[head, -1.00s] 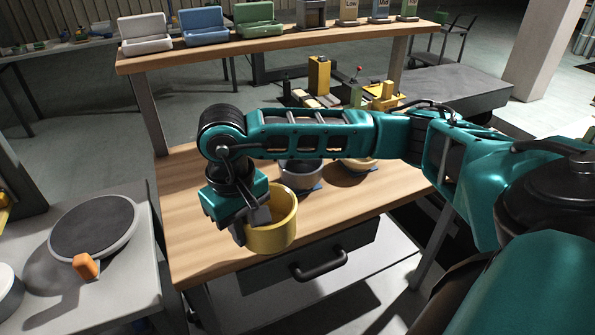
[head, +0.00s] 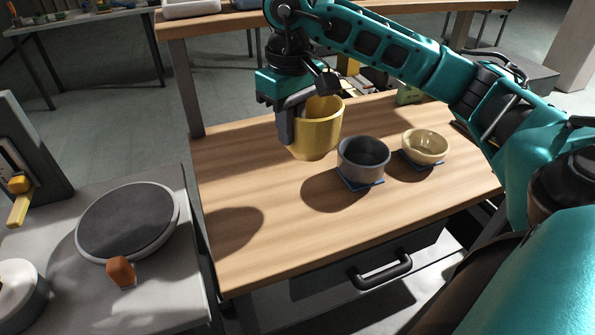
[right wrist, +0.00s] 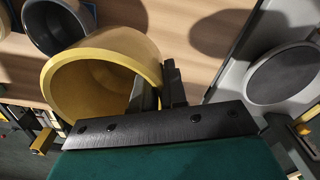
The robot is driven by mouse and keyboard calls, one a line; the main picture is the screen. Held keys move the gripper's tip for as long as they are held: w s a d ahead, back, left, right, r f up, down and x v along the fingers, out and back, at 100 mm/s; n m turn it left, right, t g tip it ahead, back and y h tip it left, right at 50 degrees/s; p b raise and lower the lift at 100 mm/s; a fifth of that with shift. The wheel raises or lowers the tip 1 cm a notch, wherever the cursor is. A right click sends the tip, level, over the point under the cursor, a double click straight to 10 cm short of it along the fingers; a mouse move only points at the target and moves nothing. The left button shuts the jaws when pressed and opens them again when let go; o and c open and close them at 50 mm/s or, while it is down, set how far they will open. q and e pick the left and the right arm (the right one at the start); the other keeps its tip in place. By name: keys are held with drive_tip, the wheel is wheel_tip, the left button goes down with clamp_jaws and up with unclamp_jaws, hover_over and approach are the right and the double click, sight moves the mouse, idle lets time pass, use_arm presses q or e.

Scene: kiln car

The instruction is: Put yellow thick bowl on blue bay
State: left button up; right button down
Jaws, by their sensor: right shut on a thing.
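My right gripper (head: 302,110) is shut on the wall of a deep yellow bowl (head: 318,135), with one finger inside and one outside. In the head view it holds the bowl upright, left of and behind a dark grey bowl. In the right wrist view the yellow bowl (right wrist: 62,82) shows its open mouth, which looks empty, and the gripper (right wrist: 158,85) grips its rim. On the upper shelf, only the lower edge of a blue tray (head: 243,4) shows at the top of the head view, partly behind my arm. My left gripper is not in view.
The dark grey bowl (head: 363,156) and a cream bowl (head: 425,147) stand on small blue mats (head: 366,186) on the wooden table (head: 285,235). The table's front left is clear. A pale grey tray (head: 190,9) sits on the upper shelf. A round turntable (head: 128,218) is at left.

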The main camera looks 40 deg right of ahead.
wheel_tip(320, 180, down, 11)
drive_tip(key=shift+w+f+b, duration=0.1)
drive_tip(key=shift+b, duration=0.35)
drive_tip(key=shift+f, duration=0.1)
drive_tip(key=c, duration=1.6)
unclamp_jaws()
drive_tip(key=shift+f, duration=0.1)
drive_tip(key=shift+c, duration=0.2)
drive_tip(key=o, duration=0.5)
